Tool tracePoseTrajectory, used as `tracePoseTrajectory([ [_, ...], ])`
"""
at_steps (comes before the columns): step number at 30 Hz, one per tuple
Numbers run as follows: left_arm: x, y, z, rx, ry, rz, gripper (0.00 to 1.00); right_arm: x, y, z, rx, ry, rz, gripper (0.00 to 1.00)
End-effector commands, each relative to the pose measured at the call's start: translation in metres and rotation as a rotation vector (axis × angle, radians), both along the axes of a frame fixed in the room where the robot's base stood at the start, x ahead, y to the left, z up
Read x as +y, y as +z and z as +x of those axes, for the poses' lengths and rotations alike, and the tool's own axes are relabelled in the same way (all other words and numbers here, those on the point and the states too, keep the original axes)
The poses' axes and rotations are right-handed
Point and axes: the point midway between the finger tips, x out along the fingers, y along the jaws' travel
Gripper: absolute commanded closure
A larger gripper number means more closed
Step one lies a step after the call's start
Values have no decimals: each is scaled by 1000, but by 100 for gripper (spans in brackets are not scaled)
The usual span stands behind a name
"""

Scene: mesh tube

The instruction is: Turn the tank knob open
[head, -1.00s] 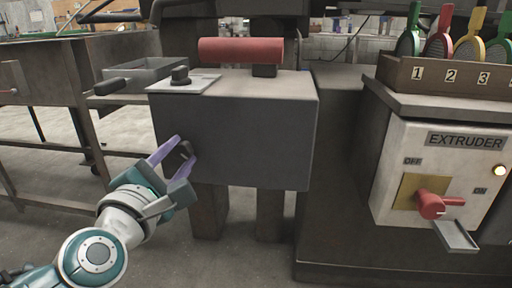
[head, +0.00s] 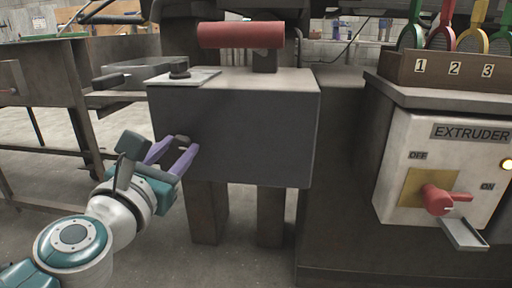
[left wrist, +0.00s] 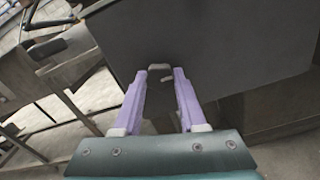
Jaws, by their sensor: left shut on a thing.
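The tank (head: 235,135) is a dark grey box in the middle of the head view. A dark knob (head: 181,139) shows at its left side, mostly hidden by my fingers. My left gripper (head: 179,147) reaches up from the lower left, its two purple fingers on either side of the knob and shut on it. In the left wrist view, the fingers (left wrist: 160,72) stand on both sides of a dark piece (left wrist: 160,112) that seems to be the knob, close to the tank wall (left wrist: 220,50). My right gripper is in neither view.
A red roller (head: 240,36) and a pale plate with a small black knob (head: 179,68) are on top of the tank. The extruder panel (head: 445,165) with a red switch (head: 437,200) stands at the right. A dark metal frame (head: 90,120) is at the left.

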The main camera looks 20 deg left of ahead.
Motion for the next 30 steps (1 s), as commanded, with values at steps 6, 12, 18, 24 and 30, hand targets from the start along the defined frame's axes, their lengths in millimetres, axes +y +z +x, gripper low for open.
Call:
tracePoseTrajectory([
  [6,0,-1,0,-5,1,-29,100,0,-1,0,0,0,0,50],
  [12,0,-1,0,-6,1,-32,100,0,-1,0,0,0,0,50],
  [18,0,-1,0,-5,1,-32,55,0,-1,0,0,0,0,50],
  [24,0,-1,0,-5,1,-30,32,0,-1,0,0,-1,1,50],
  [30,0,-1,0,-6,0,-28,29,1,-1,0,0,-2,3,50],
])
